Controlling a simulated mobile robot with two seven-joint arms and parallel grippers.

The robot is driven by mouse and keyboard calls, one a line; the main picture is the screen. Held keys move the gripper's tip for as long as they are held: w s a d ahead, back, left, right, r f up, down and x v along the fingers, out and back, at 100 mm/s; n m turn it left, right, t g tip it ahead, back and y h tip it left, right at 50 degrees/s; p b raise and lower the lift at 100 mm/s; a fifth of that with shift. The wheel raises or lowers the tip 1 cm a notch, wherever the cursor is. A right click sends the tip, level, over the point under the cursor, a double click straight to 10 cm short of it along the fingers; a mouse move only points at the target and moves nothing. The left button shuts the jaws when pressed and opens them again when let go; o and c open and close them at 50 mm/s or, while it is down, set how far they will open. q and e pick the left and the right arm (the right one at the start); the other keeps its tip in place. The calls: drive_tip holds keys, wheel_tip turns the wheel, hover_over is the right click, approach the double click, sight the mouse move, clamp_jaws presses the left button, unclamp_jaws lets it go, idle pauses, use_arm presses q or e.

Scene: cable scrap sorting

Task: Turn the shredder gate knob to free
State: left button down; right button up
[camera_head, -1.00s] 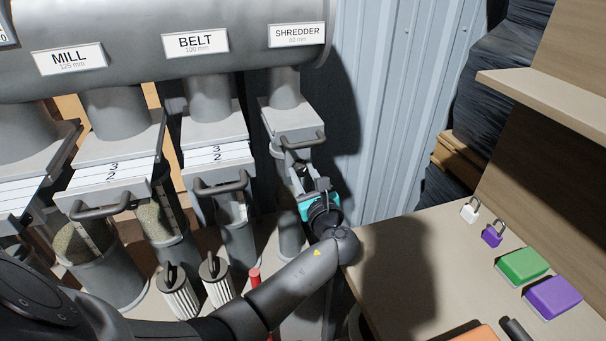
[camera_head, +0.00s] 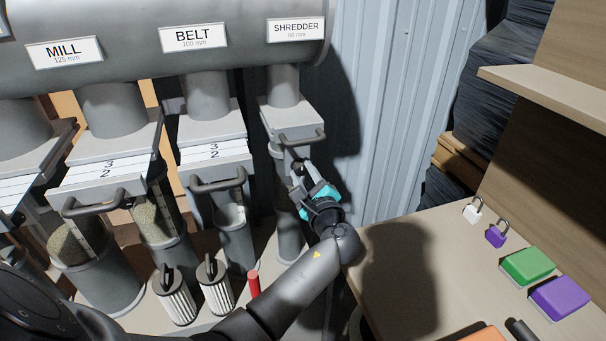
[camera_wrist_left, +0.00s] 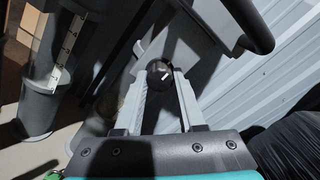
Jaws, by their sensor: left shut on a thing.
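The shredder gate (camera_head: 290,117) is the grey slide gate with a bar handle, under the pipe labelled SHREDDER. Its knob (camera_wrist_left: 158,70) is small, dark and round with a white mark that slants up to the right in the left wrist view. My left gripper (camera_head: 300,174) reaches up just below the gate handle. In the left wrist view my left gripper's fingers (camera_wrist_left: 160,78) are shut on the knob, one on each side. In the head view the knob is too small and covered to make out. My right gripper is not in view.
The gate's bar handle (camera_head: 302,138) is close above my gripper. The belt gate handle (camera_head: 218,184) is to the left. A workbench (camera_head: 400,240) at right carries two padlocks and green and purple blocks. A corrugated wall (camera_head: 385,110) is behind.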

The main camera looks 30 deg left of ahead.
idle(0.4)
use_arm(q)
drive_tip(key=c, duration=0.5)
unclamp_jaws()
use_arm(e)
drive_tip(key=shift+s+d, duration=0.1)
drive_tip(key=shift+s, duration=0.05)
use_arm(q)
drive_tip(key=shift+d, duration=0.1)
drive_tip(key=p+v, duration=0.2)
drive_tip(key=v, duration=1.3)
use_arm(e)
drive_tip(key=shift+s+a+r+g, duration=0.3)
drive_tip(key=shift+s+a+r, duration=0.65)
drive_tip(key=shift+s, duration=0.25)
use_arm(q)
drive_tip(key=shift+s, duration=0.1)
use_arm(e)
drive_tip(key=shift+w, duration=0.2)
